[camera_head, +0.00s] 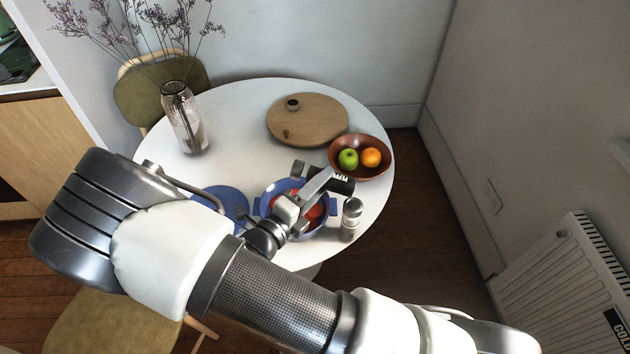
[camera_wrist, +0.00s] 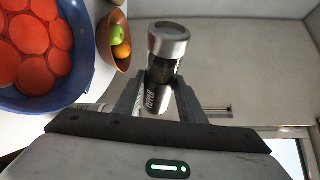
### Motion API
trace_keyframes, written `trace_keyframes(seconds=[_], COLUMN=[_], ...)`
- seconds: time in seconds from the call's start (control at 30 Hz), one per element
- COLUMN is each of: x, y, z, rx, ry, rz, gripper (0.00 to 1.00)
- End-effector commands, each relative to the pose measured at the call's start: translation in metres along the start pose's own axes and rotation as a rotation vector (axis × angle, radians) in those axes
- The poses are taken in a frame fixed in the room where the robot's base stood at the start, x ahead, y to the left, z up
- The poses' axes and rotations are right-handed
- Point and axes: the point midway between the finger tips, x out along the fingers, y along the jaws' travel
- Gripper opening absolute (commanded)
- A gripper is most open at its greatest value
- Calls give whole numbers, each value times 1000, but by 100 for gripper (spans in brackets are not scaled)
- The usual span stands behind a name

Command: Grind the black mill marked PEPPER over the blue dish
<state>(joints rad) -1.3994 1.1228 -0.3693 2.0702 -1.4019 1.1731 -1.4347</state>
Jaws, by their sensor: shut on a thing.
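The black mill (camera_wrist: 158,98) has a silver cap and pale lettering that reads as PEPPER in the wrist view. My gripper (camera_wrist: 160,84) is shut on it, with one finger on each side. In the head view the mill (camera_head: 343,186) looks tipped over on its side, raised near the far right rim of the blue dish; my gripper (camera_head: 318,179) partly hides it. The blue dish (camera_head: 264,205) holds red round slices and is partly hidden by my arm. The dish also shows at the left of the wrist view (camera_wrist: 82,70).
A silver-topped clear mill (camera_head: 350,220) stands right of the dish. A brown bowl (camera_head: 378,174) with a green apple and an orange is behind it. A round wooden board (camera_head: 310,122), a glass vase (camera_head: 183,118) and a blue plate (camera_head: 232,200) share the white table (camera_head: 235,120).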

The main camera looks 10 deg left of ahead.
Motion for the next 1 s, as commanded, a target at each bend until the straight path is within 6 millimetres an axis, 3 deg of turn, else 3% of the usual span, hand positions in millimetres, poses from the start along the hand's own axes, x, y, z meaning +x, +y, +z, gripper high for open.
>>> trace_keyframes(seconds=[0.17, 0.2, 0.4, 0.6, 1.0], x=[2, 0, -5, -6, -7], y=[17, 5, -7, -12, -12], z=[-4, 1, 11, 16, 16], rx=[-370, -427, -678, -786, -797], ry=[1, 0, -1, 0, 0], rz=[-156, -180, -282, -327, -331], gripper=[6, 6, 6, 6, 6])
